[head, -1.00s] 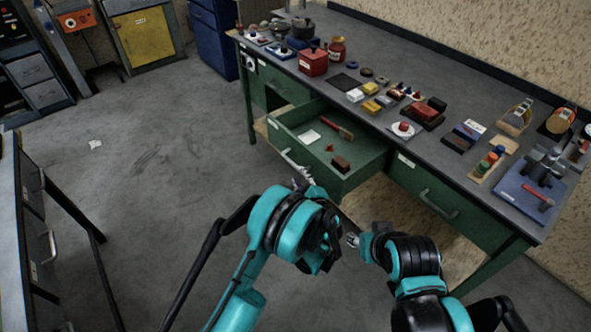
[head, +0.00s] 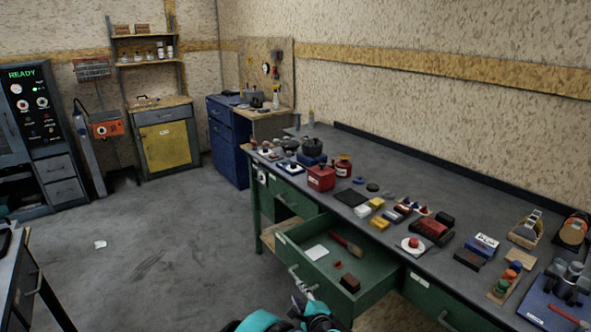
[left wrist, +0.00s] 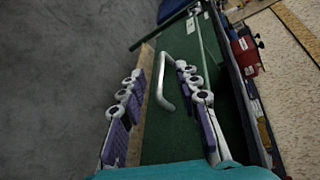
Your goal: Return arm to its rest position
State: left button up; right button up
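My left gripper (head: 304,290) shows at the bottom of the head view, in front of the open green drawer (head: 349,292) of the workbench. Only its fingers and a bit of my teal arm are in view there. In the left wrist view my left gripper (left wrist: 160,70) has its two purple-padded fingers spread wide. The drawer's metal handle (left wrist: 161,82) appears between them; I cannot tell how far in front it is, but neither finger closes on it. My right gripper and arm are out of view.
The drawer holds a red-handled brush (head: 346,244), a white card (head: 316,252) and a brown block (head: 350,284). The workbench top (head: 420,190) carries many small items along its front. A dark cabinet (head: 25,275) stands at the left.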

pick_arm(q)
jog(key=s+a+r+n+g+h, duration=0.1)
jog(key=s+a+r+n+g, duration=0.1)
jog(key=s+a+r+n, duration=0.5)
jog(key=s+a+r+n+g, duration=0.25)
jog(key=s+a+r, duration=0.2)
jog(key=a, duration=0.45)
jog(key=s+a+n+g+h, duration=0.2)
jog(key=s+n, duration=0.7)
jog(key=s, duration=1)
jog(key=shift+s+a+r+h, duration=0.15)
jog(key=shift+a+r+h, duration=0.3)
jog(key=shift+a+h, duration=0.4)
